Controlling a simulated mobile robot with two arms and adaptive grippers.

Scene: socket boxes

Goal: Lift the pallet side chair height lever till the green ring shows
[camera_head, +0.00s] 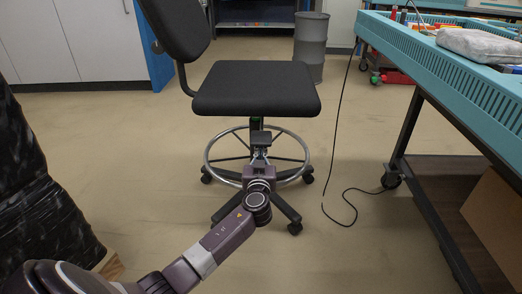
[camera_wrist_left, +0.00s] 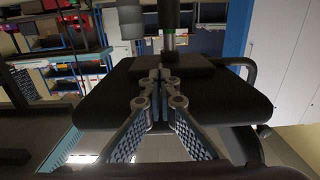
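The black office chair (camera_head: 257,90) stands ahead, with its seat underside seen in the left wrist view (camera_wrist_left: 235,100), which looks upside down. A green band shows on its column just under the seat in the head view (camera_head: 256,119); green also shows on the column in the left wrist view (camera_wrist_left: 169,42). My left gripper (camera_head: 260,137) is in front of the column, below the seat's front edge. Its fingertips (camera_wrist_left: 159,76) are brought together under the seat. The height lever is not clearly distinguishable, and I cannot tell whether it is between the fingers. My right gripper is out of view.
A metal foot ring (camera_head: 210,155) and a wheeled base surround the column. A teal workbench (camera_head: 450,75) stands at right, with a black cable (camera_head: 340,130) hanging to the floor. A dark wrapped stack (camera_head: 35,200) is at left. A grey drum (camera_head: 311,45) stands behind.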

